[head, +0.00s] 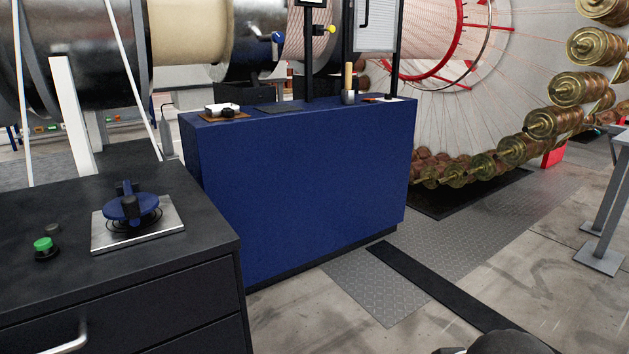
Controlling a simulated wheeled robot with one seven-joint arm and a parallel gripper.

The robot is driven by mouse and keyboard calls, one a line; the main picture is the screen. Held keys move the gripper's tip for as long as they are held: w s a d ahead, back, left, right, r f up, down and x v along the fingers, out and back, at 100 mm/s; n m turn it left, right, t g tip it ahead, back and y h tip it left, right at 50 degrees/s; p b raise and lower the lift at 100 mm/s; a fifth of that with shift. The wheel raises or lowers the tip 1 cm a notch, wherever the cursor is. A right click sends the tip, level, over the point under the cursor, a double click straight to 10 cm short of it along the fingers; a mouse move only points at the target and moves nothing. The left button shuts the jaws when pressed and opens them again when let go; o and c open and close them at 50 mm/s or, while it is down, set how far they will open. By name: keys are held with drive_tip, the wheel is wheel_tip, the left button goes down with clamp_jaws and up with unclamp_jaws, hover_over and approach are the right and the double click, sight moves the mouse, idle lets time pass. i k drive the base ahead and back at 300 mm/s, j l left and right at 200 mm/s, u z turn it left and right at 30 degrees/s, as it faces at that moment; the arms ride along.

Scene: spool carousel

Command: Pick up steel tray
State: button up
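A flat, square steel tray (174,221) lies on top of the black drawer cabinet at the left in the head view. A blue round object with dark upright parts (131,207) sits on the tray, with dark wire-like loops under it, and hides the tray's middle. The tray's edges and corners are bare. My gripper does not show. Only a dark rounded part, probably of my arm, shows at the bottom edge, well to the right of the tray.
The black cabinet (197,277) also carries a green button (44,246) left of the tray. A blue cabinet (300,190) stands behind, with small items on top. Open floor (290,318) lies to the right. A grey metal stand (606,220) is at the far right.

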sight(228, 109)
drive_tip(key=i+l+z, duration=0.1)
drive_tip(key=i+z, duration=0.2)
drive_tip(key=i, duration=0.25)
drive_tip(key=i+z, duration=0.35)
drive_tip(key=i, duration=0.2)
drive_tip(key=i+u, duration=0.35)
drive_tip(key=i+l+u, duration=0.15)
drive_tip(key=i+u, duration=0.2)
drive_tip(key=i, duration=0.15)
